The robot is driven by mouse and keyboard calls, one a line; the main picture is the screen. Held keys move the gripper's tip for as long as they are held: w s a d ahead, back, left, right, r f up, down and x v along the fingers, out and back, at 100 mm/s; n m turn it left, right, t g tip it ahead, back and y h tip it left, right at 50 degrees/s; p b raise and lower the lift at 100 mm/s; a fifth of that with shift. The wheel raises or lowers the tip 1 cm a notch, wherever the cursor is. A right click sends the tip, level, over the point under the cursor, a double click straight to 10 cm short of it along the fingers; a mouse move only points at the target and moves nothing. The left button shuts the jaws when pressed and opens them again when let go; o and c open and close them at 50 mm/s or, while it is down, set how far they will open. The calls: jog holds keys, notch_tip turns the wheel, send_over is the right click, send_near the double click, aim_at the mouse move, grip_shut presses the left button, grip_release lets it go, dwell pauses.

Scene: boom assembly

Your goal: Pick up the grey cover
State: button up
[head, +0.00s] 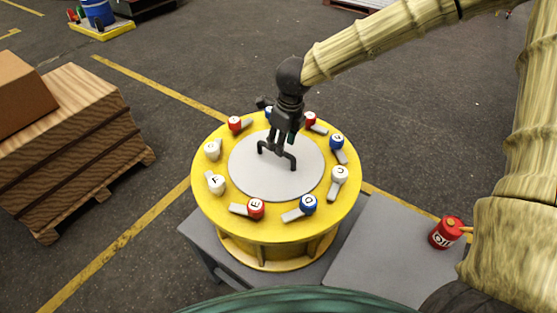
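The grey cover (251,178) is a round flat disc lying in the middle of a yellow round fixture (276,231). A dark bar handle (279,156) stands up from its centre. My gripper (283,145) is directly above the handle, pointing down, with its fingers close to it. The fingertips are small and dark against the handle, so I cannot tell whether they are open or shut, or touching it.
Red, blue and white lettered knobs with grey levers ring the cover, such as the red E knob (256,208). A red oil can (446,233) stands on the grey table (375,262) at right. A wooden pallet crate (75,140) is at left.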

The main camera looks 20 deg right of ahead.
jog(key=w+f, duration=0.2)
jog(key=w+f+p, duration=0.1)
jog(key=f, duration=0.1)
jog(key=shift+w+a, duration=0.2)
jog(key=shift+w, duration=0.15)
jog(key=shift+f+p, duration=0.3)
jog(key=shift+p, duration=0.15)
jog(key=shift+s+f, duration=0.25)
jog(key=shift+f, duration=0.1)
jog(key=shift+s+a+f, duration=0.1)
jog(key=shift+s+f, duration=0.15)
jog(key=shift+s, duration=0.2)
jog(key=shift+w+f, duration=0.6)
jog(key=shift+w, duration=0.05)
jog(key=shift+s+r, duration=0.3)
jog(key=shift+s, duration=0.1)
jog(key=shift+w+f+p, duration=0.2)
jog(key=shift+f+p, duration=0.1)
jog(key=shift+p, duration=0.05)
